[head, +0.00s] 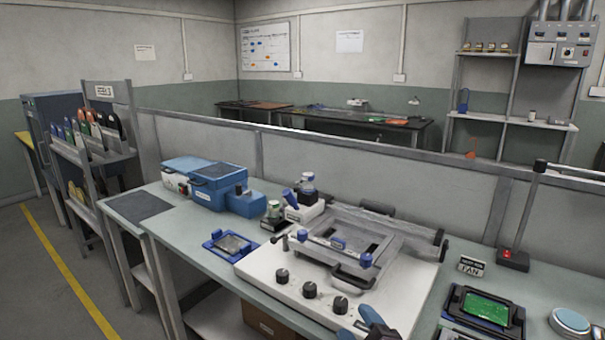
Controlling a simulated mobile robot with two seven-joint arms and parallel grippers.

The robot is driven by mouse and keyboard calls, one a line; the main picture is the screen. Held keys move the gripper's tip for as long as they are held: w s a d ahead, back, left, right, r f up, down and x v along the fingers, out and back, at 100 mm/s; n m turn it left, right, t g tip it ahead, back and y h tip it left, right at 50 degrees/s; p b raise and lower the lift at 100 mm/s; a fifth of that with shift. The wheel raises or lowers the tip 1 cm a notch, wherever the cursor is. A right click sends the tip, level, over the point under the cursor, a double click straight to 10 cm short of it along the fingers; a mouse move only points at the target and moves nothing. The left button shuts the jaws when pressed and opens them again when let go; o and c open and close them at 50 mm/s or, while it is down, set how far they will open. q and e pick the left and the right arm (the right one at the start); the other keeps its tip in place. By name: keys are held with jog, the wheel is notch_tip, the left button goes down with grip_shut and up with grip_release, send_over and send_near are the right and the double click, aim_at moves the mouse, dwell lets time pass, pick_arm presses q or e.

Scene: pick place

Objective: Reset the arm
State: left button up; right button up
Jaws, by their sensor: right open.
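My right gripper (357,323) shows at the bottom edge, right of centre. Its two blue fingertips are apart with nothing seen between them, and only its front end is in the picture. It appears over or just in front of the front right part of a white machine (262,268) with black knobs and a grey frame on top. I cannot tell how high above the bench it is. My left gripper is out of the picture.
The long bench (178,226) also carries blue boxes (218,187), a blue-framed tray (214,243), a holder with a green circuit board (486,308), a round blue-topped dish (570,320) and a lamp stand (513,258). A low partition (345,172) runs behind.

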jog(key=s+d+f+m+g+h, duration=0.4)
jog(key=s+d+f+m+h, duration=0.1)
jog(key=s+d+f+m, duration=0.3)
jog(key=s+d+f+m+g, duration=0.2)
jog(key=s+d+f+g, duration=0.15)
jog(key=s, duration=0.55)
jog(key=s+d+f+m+g+h, duration=0.1)
jog(key=s+d+f+m+g, duration=0.2)
jog(key=s, duration=0.5)
jog(key=s+d+f+m+g, duration=0.25)
jog(key=s+g, duration=0.25)
jog(key=s, duration=0.4)
jog(key=w+f+n+t+p, duration=0.1)
jog(key=w+f+n+t, duration=0.1)
jog(key=w+f+t, duration=0.3)
jog(key=w+t, duration=0.4)
jog(key=shift+w+d+f+y, duration=0.15)
jog(key=shift+w+f+y, duration=0.05)
jog(key=shift+w+y, duration=0.15)
